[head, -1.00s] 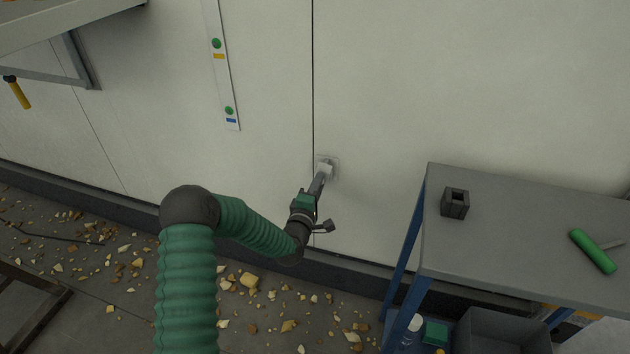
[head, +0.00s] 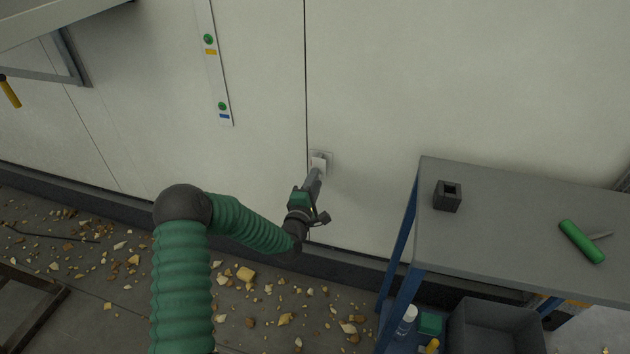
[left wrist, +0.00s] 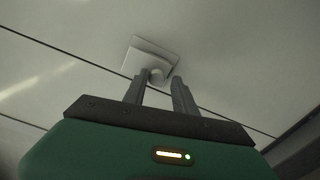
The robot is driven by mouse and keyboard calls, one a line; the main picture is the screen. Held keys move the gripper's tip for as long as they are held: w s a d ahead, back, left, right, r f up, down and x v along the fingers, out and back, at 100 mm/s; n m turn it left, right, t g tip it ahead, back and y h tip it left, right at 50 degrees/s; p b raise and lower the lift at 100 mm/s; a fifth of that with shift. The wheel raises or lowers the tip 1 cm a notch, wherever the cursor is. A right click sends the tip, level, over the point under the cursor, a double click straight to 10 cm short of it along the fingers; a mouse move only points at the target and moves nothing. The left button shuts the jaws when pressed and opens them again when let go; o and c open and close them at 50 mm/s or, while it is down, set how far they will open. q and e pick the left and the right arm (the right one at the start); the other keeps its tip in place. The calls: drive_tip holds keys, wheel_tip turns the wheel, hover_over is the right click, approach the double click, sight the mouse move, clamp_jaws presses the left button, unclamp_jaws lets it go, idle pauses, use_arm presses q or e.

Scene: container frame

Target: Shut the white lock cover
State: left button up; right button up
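The white lock cover (head: 319,161) is on a small square plate on the pale wall panel, just right of a vertical seam. In the left wrist view, the white plate with the cover (left wrist: 150,55) lies ahead of the fingers, with a small round part between and beyond the fingertips. My left gripper (head: 317,173) is right at the cover's lower edge. In the left wrist view its two fingers (left wrist: 161,76) are apart, with nothing clearly held. I cannot tell whether they touch the cover. My right gripper is out of view.
A grey table (head: 520,225) with blue legs stands at the right, bearing a dark hollow block (head: 447,196) and a green-handled tool (head: 581,241). A grey bin (head: 495,325) is below it. Rubble lies on the floor. A marked strip (head: 215,62) is on the wall at left.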

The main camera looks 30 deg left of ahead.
use_arm(q)
drive_tip(key=shift+o, duration=1.1)
drive_tip(key=shift+r, duration=0.15)
drive_tip(key=p+v, duration=0.5)
drive_tip(key=v, duration=1.1)
drive_tip(key=shift+s+f, duration=0.25)
drive_tip(key=shift+s, duration=0.15)
